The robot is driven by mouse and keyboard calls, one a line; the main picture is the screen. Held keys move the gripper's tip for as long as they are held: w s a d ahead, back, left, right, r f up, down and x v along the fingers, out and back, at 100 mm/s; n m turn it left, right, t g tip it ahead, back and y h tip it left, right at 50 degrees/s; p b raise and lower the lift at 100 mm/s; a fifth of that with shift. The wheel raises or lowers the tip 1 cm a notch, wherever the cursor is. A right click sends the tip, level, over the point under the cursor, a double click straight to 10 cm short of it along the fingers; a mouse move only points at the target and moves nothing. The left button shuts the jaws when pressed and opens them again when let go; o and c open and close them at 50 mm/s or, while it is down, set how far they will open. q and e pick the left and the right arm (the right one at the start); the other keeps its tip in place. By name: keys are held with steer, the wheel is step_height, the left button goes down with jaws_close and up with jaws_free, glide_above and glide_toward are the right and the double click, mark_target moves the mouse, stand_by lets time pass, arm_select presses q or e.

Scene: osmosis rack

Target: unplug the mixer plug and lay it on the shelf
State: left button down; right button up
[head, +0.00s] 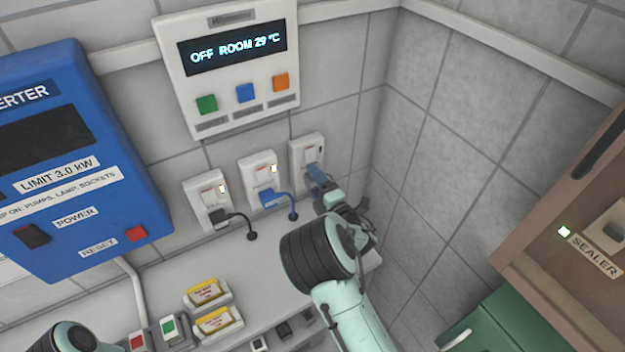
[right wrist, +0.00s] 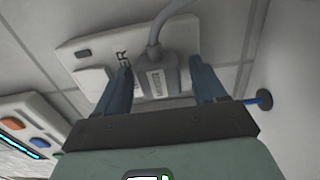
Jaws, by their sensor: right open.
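The grey mixer plug (right wrist: 155,75) sits in a white wall socket (right wrist: 88,45) in the right wrist view, its cord rising from it. A small label is on the plug, too small to read surely. My right gripper (right wrist: 165,78) is open, with one blue finger on each side of the plug. In the head view the right gripper (head: 317,180) reaches the rightmost socket (head: 306,150) and hides the plug. A pale shelf (head: 262,305) runs below the sockets. My left gripper is out of view.
A black plug (head: 230,219) and a blue plug (head: 274,196) are in the sockets to the left. Yellow-labelled holders (head: 208,293) stand on the shelf. A blue inverter box (head: 75,150) hangs at left. A brown cabinet (head: 560,215) is at right.

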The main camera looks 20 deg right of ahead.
arm_select(q)
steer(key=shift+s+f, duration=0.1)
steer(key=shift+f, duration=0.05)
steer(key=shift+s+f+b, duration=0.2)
steer(key=shift+b, duration=0.1)
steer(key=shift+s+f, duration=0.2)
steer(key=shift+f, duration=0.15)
stand_by(0.7)
arm_select(e)
jaws_close()
arm_select(q)
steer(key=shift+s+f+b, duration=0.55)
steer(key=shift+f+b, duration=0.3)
steer(key=shift+b, duration=0.1)
arm_select(e)
steer(key=shift+s+d, duration=0.25)
steer(key=shift+s, duration=1.25)
steer(key=shift+s+d, duration=0.2)
steer(key=shift+s, duration=1.25)
steer(key=shift+a, duration=0.1)
